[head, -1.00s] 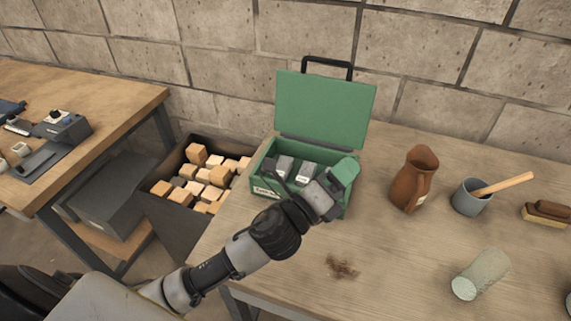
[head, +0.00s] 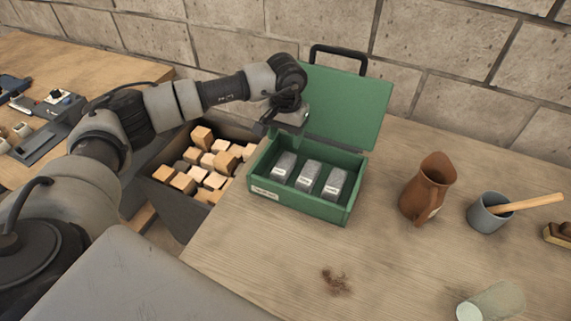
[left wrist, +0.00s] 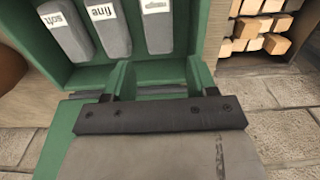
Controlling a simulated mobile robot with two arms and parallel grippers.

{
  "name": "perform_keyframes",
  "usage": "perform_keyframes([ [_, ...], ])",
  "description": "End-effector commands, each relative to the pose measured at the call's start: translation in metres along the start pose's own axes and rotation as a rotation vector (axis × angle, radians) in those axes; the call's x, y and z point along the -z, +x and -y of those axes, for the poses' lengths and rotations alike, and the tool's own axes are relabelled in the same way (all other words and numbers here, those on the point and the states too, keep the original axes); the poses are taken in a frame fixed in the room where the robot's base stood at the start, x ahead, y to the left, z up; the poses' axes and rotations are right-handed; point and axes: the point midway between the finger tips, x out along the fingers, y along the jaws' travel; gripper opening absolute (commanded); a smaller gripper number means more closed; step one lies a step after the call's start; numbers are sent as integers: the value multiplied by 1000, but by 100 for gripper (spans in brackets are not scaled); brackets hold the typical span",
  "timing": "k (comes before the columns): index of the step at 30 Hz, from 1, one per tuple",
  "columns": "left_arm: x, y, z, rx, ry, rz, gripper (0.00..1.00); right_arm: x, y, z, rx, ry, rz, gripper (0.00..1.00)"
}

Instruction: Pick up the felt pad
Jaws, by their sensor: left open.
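A green box (head: 300,207) stands open on the wooden table, its green lid (head: 352,105) upright at the back. Three grey blocks lie side by side in it. In the left wrist view their labels read "soft" on one (left wrist: 68,32), "fine" on another (left wrist: 106,28), and the last (left wrist: 157,25) is hard to read. The "soft" block is the right one (head: 334,184) in the head view. No label says felt, so I cannot be certain which is the felt pad. My left gripper (head: 281,122) is open and empty, above the box's back left, by the lid. My right gripper is out of view.
A crate (head: 176,212) of wooden blocks stands left of the box. A brown jug (head: 424,188), a grey cup (head: 489,213) with a wooden handle in it, and a pale cylinder (head: 492,301) stand or lie to the right. Table in front of the box is mostly clear.

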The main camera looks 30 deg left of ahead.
Motion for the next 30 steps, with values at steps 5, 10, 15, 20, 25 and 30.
perform_keyframes([
  [5, -2, 29, -1, -1, 0, 6, 57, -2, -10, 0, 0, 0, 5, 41],
  [10, -2, 44, -2, -3, 1, 2, 57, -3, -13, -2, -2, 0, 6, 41],
  [15, -6, 60, -2, -4, 1, 7, 57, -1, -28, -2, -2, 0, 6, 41],
  [20, -7, 86, -2, -5, 0, 5, 57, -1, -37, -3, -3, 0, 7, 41],
  [25, -6, 97, -1, -5, 0, 3, 57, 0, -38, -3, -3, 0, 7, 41],
  [30, -6, 97, -1, -6, 1, 2, 57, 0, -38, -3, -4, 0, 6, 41],
])
